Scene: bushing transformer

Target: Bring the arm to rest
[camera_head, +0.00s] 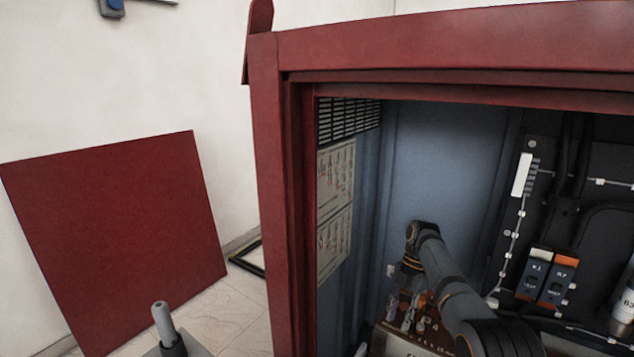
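My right arm reaches in from the bottom right into the open red cabinet (274,190). Its dark forearm slants up and left, then the wrist bends down. My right gripper (407,300) is low in the cabinet, near the blue inner wall, above or among small terminals with red and orange parts. The fingers are small and blend with these parts, so whether they are open or hold something cannot be told. My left gripper is not in view.
The cabinet's left post and top beam frame the opening. Two switch blocks (547,278), wiring and black cables are right of the arm. A red panel (120,235) leans on the wall outside. A grey upright cylinder (164,323) stands at bottom left.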

